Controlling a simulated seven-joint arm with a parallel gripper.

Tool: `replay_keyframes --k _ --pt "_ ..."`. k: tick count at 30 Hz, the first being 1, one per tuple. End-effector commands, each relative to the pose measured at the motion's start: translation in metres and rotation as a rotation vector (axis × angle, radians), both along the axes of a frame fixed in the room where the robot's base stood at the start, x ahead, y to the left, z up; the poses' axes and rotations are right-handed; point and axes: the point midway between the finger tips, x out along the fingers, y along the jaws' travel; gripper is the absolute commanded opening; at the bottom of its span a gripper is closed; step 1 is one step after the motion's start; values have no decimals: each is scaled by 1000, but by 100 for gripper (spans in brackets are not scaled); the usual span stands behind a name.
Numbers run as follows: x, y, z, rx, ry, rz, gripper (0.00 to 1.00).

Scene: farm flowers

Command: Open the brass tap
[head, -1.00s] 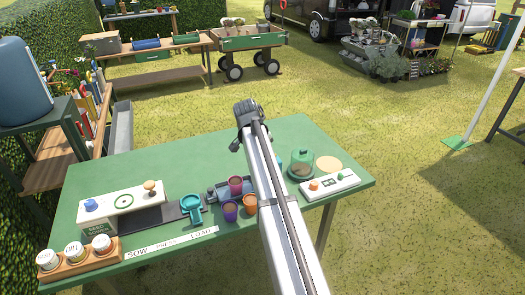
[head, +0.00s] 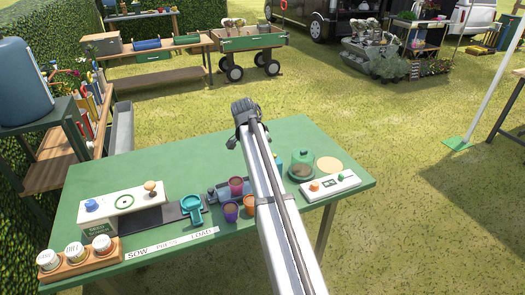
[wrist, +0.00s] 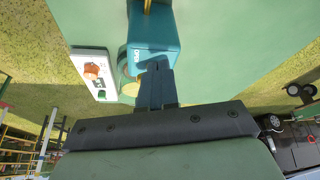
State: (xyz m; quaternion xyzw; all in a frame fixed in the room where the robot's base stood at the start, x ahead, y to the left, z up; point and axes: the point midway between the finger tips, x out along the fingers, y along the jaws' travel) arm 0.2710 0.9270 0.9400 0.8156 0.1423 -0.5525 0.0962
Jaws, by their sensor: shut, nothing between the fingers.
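A small yellow, brass-coloured piece (wrist: 147,5) shows at the top edge of the wrist view, at the far side of a teal box-shaped body (wrist: 152,32). It may be the brass tap; most of it is out of frame, so its handle position cannot be told. My gripper (wrist: 157,66) is shut and empty, its fingertips close to the near side of the teal body. I cannot tell whether they touch it.
Coloured cups (head: 231,211) and a teal press (head: 192,207) stand left. The table's back middle is clear.

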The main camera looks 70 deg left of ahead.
Motion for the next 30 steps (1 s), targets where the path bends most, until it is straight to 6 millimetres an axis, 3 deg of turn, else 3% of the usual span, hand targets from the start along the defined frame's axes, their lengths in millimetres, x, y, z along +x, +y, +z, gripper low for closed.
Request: replay_keyframes --k 30 --pt "1 6 0 0 -1 -126 0"
